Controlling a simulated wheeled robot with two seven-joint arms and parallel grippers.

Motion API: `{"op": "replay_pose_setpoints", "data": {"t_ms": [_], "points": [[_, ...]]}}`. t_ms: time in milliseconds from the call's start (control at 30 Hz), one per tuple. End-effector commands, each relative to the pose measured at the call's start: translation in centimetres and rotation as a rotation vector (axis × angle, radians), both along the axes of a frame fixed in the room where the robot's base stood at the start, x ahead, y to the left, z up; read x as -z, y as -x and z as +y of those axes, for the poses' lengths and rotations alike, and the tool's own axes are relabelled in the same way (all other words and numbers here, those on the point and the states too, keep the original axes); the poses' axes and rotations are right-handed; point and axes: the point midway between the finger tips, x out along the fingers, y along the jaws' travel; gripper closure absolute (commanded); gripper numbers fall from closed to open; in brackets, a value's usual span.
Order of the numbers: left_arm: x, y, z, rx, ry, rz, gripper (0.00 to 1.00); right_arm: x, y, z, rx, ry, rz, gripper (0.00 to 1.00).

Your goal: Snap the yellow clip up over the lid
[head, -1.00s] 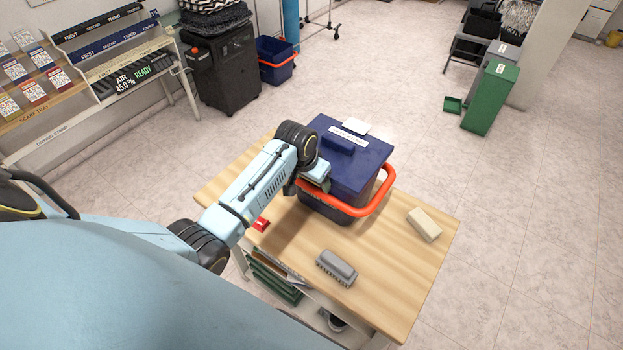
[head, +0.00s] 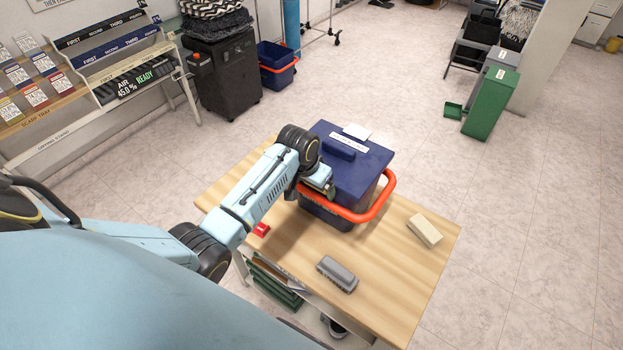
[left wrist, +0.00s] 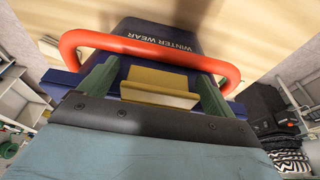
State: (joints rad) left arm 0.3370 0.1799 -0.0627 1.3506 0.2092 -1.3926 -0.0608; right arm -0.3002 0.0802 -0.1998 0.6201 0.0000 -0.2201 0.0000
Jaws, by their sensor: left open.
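A dark blue box (head: 330,209) with a flat blue lid (head: 362,176) stands on the wooden table. Its lid lies on top. The yellow clip (left wrist: 160,80) shows in the left wrist view on the box's side, below the orange handle's level in that picture. My left gripper (left wrist: 155,88) is open, with one green finger on each side of the clip. I cannot tell whether the fingers touch it. In the head view the left gripper (head: 323,189) is at the box's near left side and hides most of the clip.
The orange handle (head: 381,203) loops around the box's front, close to the gripper. A grey brush (head: 337,274), a beige block (head: 425,230) and a red item (head: 261,230) lie on the table (head: 385,275). The table's right part is mostly clear.

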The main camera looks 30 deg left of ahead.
Motion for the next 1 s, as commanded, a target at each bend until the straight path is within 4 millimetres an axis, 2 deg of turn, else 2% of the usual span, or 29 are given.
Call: {"op": "replay_pose_setpoints", "data": {"t_ms": [133, 267, 500, 700, 833, 1000], "points": [[-1.0, 0.2, 0.1, 0.0, -0.001, -0.002, 0.1, 0.2, 0.0, 0.0, 0.0, 0.0, 0.0, 0.1], [-2.8, 0.8, 0.1, 0.001, -0.002, -0.005, 0.1, 0.4, 0.0, 0.0, 0.0, 0.0, 0.0, 0.1], [-8.0, 2.3, 0.3, 0.001, -0.002, -0.005, 0.1, 0.3, 0.0, 0.0, 0.0, -0.001, 0.0, 0.1], [-11.3, 3.2, 0.3, -0.001, 0.001, -0.004, 0.1, 0.3, 0.0, 0.1, 0.0, -0.001, 0.0, 0.1], [-12.4, 3.6, 0.4, 0.0, -0.001, -0.002, 0.1, 0.3, 0.0, 0.1, 0.0, -0.001, 0.0, 0.1], [-12.8, 3.7, 0.4, 0.0, -0.001, -0.001, 0.1, 0.3, 0.0, 0.1, 0.0, -0.001, 0.0, 0.1]]}}
